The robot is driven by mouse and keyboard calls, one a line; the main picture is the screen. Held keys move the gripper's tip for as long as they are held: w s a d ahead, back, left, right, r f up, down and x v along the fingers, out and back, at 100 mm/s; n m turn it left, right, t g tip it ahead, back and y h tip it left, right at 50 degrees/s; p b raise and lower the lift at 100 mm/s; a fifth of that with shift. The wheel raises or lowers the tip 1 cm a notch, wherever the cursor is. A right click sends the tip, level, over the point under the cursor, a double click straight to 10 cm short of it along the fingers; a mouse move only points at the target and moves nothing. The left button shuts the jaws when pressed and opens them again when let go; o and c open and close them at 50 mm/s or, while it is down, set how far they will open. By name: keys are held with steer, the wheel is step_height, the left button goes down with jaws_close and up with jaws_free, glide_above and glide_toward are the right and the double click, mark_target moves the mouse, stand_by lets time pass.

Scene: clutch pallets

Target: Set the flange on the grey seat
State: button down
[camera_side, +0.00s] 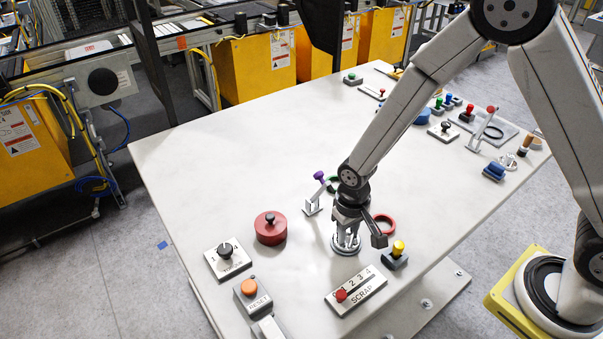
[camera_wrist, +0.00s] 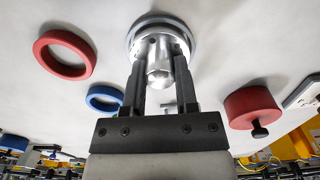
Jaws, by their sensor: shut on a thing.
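My gripper (camera_side: 347,222) points straight down at the front middle of the table. In the wrist view my gripper (camera_wrist: 161,52) has its two fingers on either side of the hub of the shiny metal flange (camera_wrist: 159,76), shut on it. The flange (camera_side: 346,239) is upright, low over the table. A grey round rim, which looks like the grey seat (camera_wrist: 131,33), shows around the flange disc; it also shows at the table in the side view (camera_side: 345,251). I cannot tell whether the flange rests fully on it or sits slightly above.
A red ring (camera_side: 383,224) lies close right, with a blue ring (camera_wrist: 104,98) nearby in the wrist view. A purple-knobbed clamp (camera_side: 313,196) and red cylinder (camera_side: 270,230) stand left. A yellow-knobbed block (camera_side: 396,256) and SCRAP panel (camera_side: 356,291) are near. The back left is clear.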

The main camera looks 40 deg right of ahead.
mark_target(348, 231)
steer(key=shift+f, duration=0.35)
steer(key=c, duration=0.7)
jaws_free()
steer(key=shift+o, duration=0.2)
step_height(348, 231, up, 11)
stand_by(1.0)
stand_by(0.4)
steer(key=s+d+r+t, duration=0.2)
steer(key=s+d, duration=0.5)
steer(key=d, duration=0.3)
steer(key=shift+s+r+n+t, duration=0.25)
steer(key=shift+r+n+t, duration=0.05)
steer(key=shift+r+n, duration=0.1)
